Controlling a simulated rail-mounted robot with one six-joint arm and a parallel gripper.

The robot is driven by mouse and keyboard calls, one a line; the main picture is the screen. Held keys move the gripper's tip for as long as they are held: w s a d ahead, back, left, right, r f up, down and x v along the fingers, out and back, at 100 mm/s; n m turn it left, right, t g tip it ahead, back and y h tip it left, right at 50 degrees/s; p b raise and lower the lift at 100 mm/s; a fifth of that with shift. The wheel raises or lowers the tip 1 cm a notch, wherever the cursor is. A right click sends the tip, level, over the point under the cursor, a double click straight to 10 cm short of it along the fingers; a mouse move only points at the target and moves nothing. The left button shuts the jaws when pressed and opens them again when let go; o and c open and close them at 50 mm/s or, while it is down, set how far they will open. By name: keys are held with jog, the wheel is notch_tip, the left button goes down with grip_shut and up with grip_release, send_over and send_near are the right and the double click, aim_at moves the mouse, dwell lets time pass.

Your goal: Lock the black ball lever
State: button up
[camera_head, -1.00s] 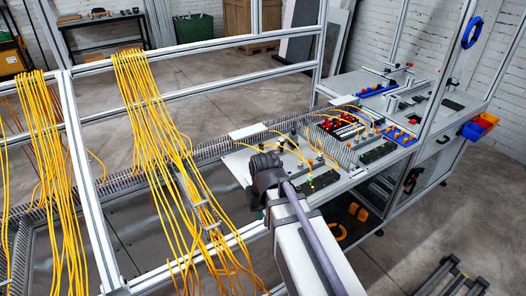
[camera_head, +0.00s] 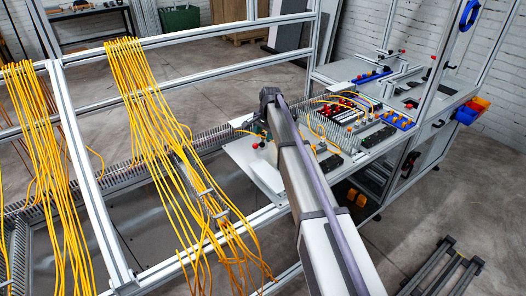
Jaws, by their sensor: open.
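My arm (camera_head: 312,190) reaches away from the camera over the near work plate (camera_head: 245,152). Its dark wrist end (camera_head: 269,96) is above the plate's back side. My gripper is hidden behind the arm, so its fingers do not show. Small red knobs, one of them a red ball (camera_head: 255,146), stand on the plate just left of the arm. I cannot single out the black ball lever with certainty. Small dark parts show on the far right table (camera_head: 448,84), too small to identify, and part of the near plate is hidden by my arm.
Yellow cables (camera_head: 150,130) hang in bundles at the left. An aluminium frame post (camera_head: 88,160) stands among them. Blue trays (camera_head: 398,120) with orange parts and black blocks (camera_head: 378,137) are on the bench right of my arm.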

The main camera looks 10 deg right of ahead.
aim_at(262, 142)
jog(key=f+b, duration=0.2)
jog(key=f, duration=0.1)
jog(key=f+b, duration=0.1)
jog(key=f, duration=0.1)
jog(key=shift+w+a+f, duration=0.15)
jog(key=shift+w+a, duration=0.15)
jog(key=shift+r, duration=0.2)
grip_shut()
